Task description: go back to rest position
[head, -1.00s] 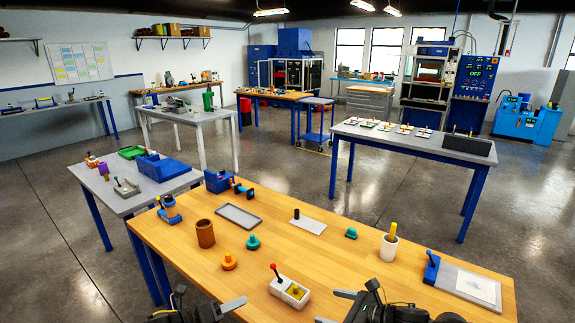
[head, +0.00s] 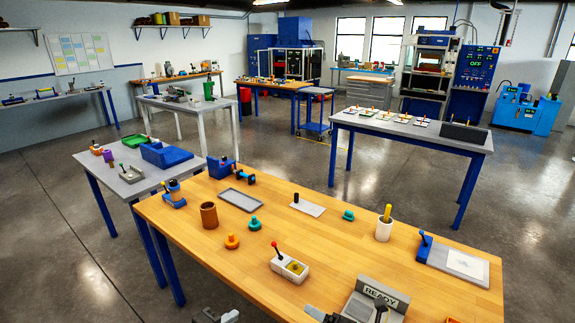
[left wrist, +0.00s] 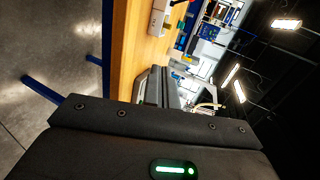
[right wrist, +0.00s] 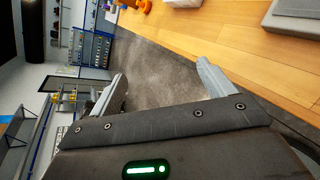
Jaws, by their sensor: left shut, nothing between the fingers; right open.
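My left gripper (head: 220,316) shows only as a tip at the bottom edge of the head view, near the wooden table's front edge. In the left wrist view its fingers (left wrist: 158,88) are together with nothing between them. My right gripper (head: 318,314) shows at the bottom edge of the head view, left of the READY device; most of it is cut off. In the right wrist view its two fingers (right wrist: 163,85) are wide apart and empty, with floor between them.
The wooden table (head: 330,240) holds a READY device (head: 378,292), a white switch box (head: 289,268), a white cup (head: 384,230), a brown cup (head: 209,216) and a grey plate with blue handle (head: 458,262). A grey side table (head: 125,186) stands left.

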